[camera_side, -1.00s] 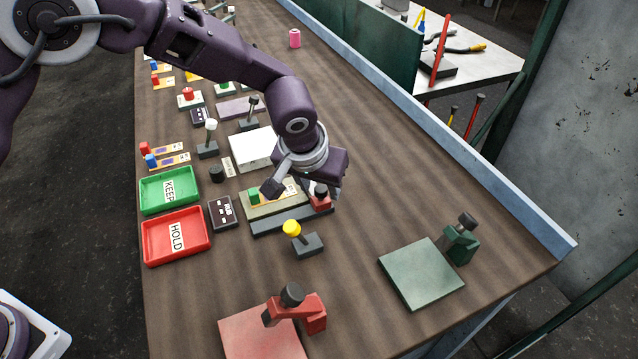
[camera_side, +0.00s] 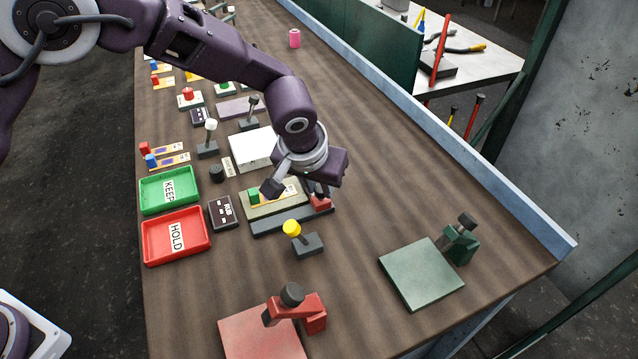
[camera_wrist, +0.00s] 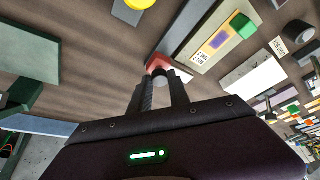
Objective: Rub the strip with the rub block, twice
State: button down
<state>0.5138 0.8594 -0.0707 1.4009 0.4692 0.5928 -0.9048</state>
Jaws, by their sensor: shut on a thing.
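The rub block (camera_side: 320,203) is a small red block at the right end of a dark grey base (camera_side: 292,221), beside the strip. My gripper (camera_side: 318,188) is shut on its knob from above; the red block also shows at the fingertips in the wrist view (camera_wrist: 180,66).
A black box marked RUB (camera_side: 223,213) stands left of the plate. Green KEEP (camera_side: 188,204) and red HOLD (camera_side: 206,252) trays are further left. A yellow-knobbed lever (camera_side: 308,245) stands in front. A green plate (camera_side: 420,273) with a clamp lies at right. Bare table lies between.

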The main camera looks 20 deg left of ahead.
dwell(0.7)
jog(key=s+a, duration=0.5)
jog(key=shift+s+a, duration=0.15)
jog(key=c, duration=1.2)
grip_release()
jog(key=v, duration=0.7)
